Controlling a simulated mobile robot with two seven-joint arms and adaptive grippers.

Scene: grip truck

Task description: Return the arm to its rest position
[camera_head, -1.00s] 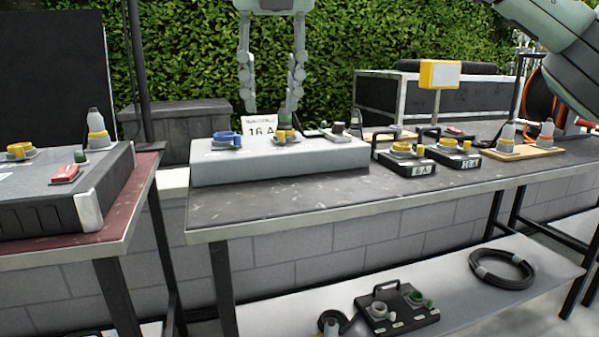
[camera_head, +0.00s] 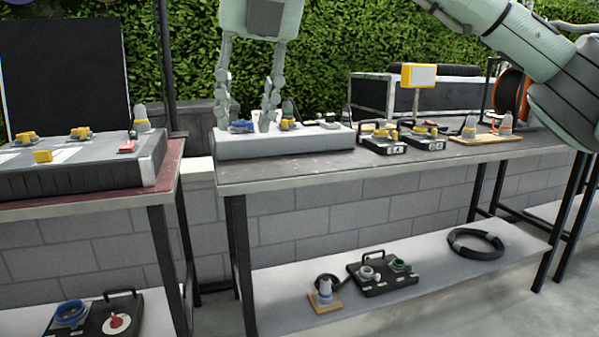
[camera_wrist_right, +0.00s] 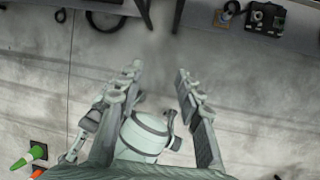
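My right arm (camera_head: 520,45) comes in from the upper right in the head view. Its gripper (camera_head: 246,128) hangs fingers-down, in front of the grey box (camera_head: 290,150) on the middle table as seen from the head. The two fingers are wide apart with nothing between them. In the right wrist view the gripper (camera_wrist_right: 158,72) is also open and empty, over bare grey floor. My left gripper is in neither view.
The middle table (camera_head: 350,170) carries the grey box, black socket units (camera_head: 382,143) and a yellow sign (camera_head: 418,76). A red-topped table (camera_head: 90,207) stands at left. The lower shelf (camera_head: 430,275) holds a black panel (camera_head: 385,275) and coiled cable (camera_head: 476,243).

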